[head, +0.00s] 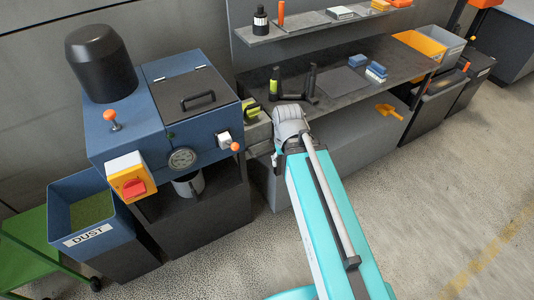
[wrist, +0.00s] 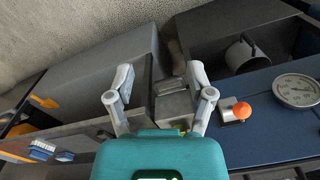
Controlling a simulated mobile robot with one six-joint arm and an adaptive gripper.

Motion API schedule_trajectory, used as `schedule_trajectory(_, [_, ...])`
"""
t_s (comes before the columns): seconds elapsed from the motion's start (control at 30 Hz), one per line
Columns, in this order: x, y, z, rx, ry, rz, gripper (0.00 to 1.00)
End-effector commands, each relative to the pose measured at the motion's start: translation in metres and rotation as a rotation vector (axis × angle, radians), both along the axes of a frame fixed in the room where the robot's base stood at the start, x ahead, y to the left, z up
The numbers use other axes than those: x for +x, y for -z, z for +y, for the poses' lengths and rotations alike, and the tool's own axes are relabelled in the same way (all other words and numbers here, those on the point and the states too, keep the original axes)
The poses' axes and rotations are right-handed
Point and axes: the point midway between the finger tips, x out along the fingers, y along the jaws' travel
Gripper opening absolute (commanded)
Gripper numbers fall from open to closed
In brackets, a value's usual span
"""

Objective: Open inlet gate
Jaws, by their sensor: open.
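A blue machine (head: 185,110) stands at the left in the head view. A lever with an orange knob (head: 235,146) sits on a pale block at its right side; the knob also shows in the wrist view (wrist: 242,110). Another orange-knobbed lever (head: 110,117) is at the machine's left. I cannot tell which one works the inlet gate. My gripper (wrist: 160,82) is open and empty, with its fingers apart and the right-side knob just right of the right finger. In the head view my wrist hides most of the gripper, beside the machine and in front of the bench.
The machine has a closed lid (head: 190,95), a gauge (head: 182,158) and a red switch (head: 134,187). A blue DUST bin (head: 68,230) stands at the left. A grey bench (head: 345,88) carrying tools is behind my arm. The floor at the right is clear.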

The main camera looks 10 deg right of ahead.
Motion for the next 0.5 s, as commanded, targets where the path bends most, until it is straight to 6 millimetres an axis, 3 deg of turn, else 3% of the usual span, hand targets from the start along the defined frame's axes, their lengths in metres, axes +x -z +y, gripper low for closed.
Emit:
schedule_trajectory(0.17, [0.008,0.019,0.001,0.042,0.018,-0.001,0.69])
schedule_trajectory(0.27, [0.015,0.033,0.015,0.084,0.029,-0.003,0.69])
schedule_trajectory(0.5, [0.039,0.076,0.017,0.226,0.088,-0.011,0.69])
